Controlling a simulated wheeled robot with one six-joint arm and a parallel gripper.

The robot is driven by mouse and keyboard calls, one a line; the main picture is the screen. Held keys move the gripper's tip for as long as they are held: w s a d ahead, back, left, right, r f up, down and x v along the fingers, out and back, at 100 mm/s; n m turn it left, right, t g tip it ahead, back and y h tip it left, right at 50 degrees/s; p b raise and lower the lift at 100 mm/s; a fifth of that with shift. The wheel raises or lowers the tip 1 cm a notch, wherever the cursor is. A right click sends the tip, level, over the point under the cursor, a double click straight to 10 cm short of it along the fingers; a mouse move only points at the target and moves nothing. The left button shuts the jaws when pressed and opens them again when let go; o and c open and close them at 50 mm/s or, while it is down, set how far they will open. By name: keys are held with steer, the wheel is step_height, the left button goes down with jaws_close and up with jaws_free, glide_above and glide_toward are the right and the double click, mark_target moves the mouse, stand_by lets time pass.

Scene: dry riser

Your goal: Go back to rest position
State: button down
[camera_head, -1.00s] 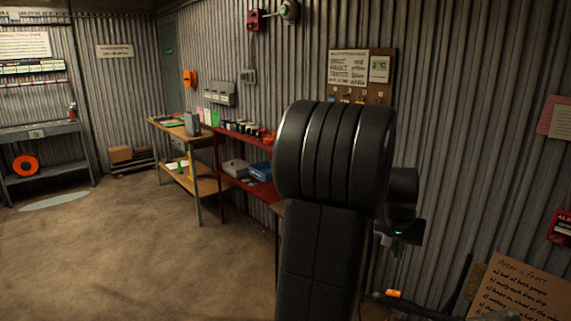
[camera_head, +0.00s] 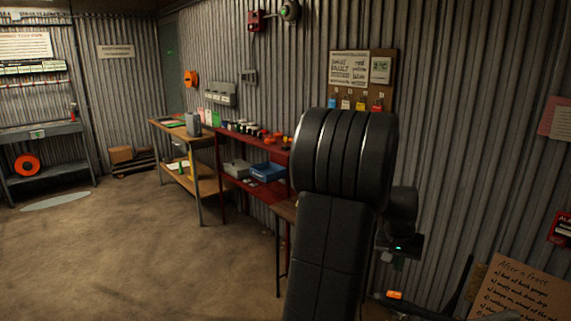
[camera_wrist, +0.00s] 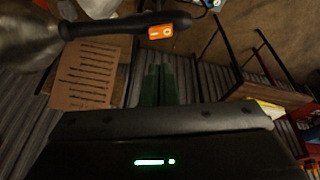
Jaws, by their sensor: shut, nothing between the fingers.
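My gripper shows in the wrist view, with two dark green fingers (camera_wrist: 158,72) close together beyond its black body. It is shut and nothing is held. In the head view my black arm stands upright right of centre, and the dark gripper housing with a small green light (camera_head: 400,246) shows beside it. The fingertips are hard to make out there.
A cardboard notice "After a frost" (camera_head: 525,290) leans at lower right; it also shows in the wrist view (camera_wrist: 88,75). A red shelf (camera_head: 262,190) and wooden bench (camera_head: 181,131) stand along the corrugated wall. A tagged board (camera_head: 386,88) hangs behind my arm.

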steer(key=shift+v, duration=1.15)
